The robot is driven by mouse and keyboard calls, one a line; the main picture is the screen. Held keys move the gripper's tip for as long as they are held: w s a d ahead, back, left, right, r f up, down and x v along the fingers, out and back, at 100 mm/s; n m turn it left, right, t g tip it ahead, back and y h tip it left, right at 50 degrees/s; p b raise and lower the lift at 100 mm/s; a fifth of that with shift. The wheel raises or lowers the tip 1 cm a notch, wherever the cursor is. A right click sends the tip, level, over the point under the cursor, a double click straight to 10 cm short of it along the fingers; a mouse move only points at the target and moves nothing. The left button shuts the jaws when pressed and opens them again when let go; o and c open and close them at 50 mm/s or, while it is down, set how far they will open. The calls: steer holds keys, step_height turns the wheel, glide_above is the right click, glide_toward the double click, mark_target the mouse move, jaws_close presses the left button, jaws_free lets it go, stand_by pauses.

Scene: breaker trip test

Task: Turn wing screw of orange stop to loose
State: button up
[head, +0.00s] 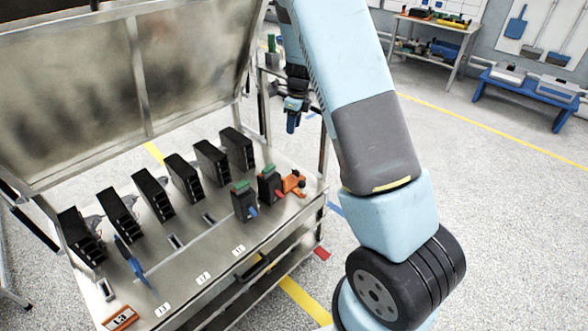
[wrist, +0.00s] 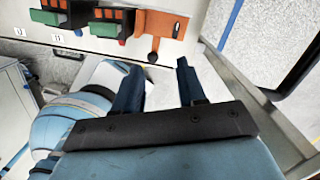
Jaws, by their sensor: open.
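The orange stop (head: 294,184) sits at the right end of the metal bench, beside a black breaker with a green top. In the wrist view the orange stop (wrist: 150,22) lies at the top, beyond my fingertips. A small dark part (wrist: 176,30) at its right may be the wing screw, but I cannot tell its setting. My gripper (head: 291,122) is above and behind the stop in the head view. Its two blue fingers are apart and empty in the wrist view (wrist: 156,70), not touching the stop.
Two green-topped breakers (head: 243,203) stand left of the stop. Several black modules (head: 184,178) stand in a row behind. A raised metal lid (head: 70,90) rises over the bench's back left. A blue lever part (head: 131,260) stands at the left.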

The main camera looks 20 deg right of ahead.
mark_target(294, 169)
steer(key=w+f+m, duration=0.1)
steer(key=f, duration=0.7)
steer(key=w+f+m, duration=0.1)
steer(key=f, duration=0.7)
steer(key=w+d+f+m+h, duration=0.1)
steer(key=f+m, duration=0.1)
steer(key=f, duration=0.6)
steer(key=shift+w+g, duration=0.2)
steer(key=shift+g, duration=0.1)
steer(key=shift+r, duration=0.1)
jaws_close()
